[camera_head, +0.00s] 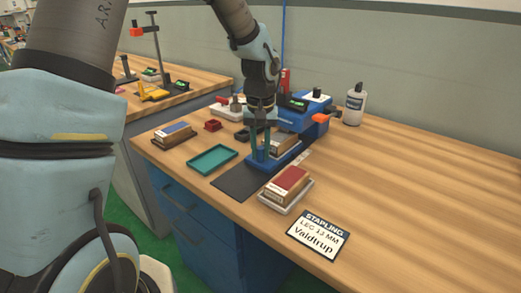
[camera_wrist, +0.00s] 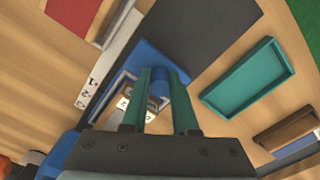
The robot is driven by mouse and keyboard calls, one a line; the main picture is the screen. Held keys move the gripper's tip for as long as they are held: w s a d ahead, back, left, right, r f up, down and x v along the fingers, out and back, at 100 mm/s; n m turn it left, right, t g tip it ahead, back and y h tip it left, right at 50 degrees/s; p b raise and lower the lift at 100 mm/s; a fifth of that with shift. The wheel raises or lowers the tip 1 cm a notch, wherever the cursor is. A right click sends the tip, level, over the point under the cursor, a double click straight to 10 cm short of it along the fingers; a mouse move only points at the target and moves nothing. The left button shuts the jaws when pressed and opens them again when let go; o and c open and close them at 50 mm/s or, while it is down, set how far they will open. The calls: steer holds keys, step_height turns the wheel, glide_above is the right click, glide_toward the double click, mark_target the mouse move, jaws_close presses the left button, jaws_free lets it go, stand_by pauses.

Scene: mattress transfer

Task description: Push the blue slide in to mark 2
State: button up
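A blue slide (camera_head: 281,160) lies at the front of the blue stapling machine (camera_head: 305,112). A small block with a pale face (camera_wrist: 133,105) sits on the slide. A white scale strip with marks 1, 2 and 3 (camera_wrist: 87,92) lies beside the slide in the wrist view. My gripper (camera_head: 261,153) points down at the slide's front end. Its two teal fingers (camera_wrist: 161,74) stand on either side of a blue upright knob (camera_wrist: 160,87). They look close to the knob, but I cannot tell whether they press on it. Which mark the slide's edge meets is unclear.
A dark mat (camera_head: 240,181) lies in front of the slide. A teal tray (camera_head: 212,159) is left, a tray with a red-topped stack (camera_head: 288,187) right, and a sign (camera_head: 318,235) nearer. A white bottle (camera_head: 354,104) stands behind. The right tabletop is clear.

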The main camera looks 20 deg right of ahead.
jaws_close()
stand_by(1.0)
steer(key=shift+w+d+p, duration=0.15)
steer(key=shift+w+d, duration=0.25)
steer(key=shift+d, duration=0.3)
steer(key=shift+w+d+p, duration=0.15)
steer(key=shift+w+d, duration=0.2)
steer(key=shift+d, duration=0.35)
steer(key=shift+o, duration=1.9)
jaws_free()
steer(key=shift+a, duration=0.1)
step_height(320, 180, up, 11)
steer(key=b, duration=0.1)
steer(key=shift+f, duration=0.1)
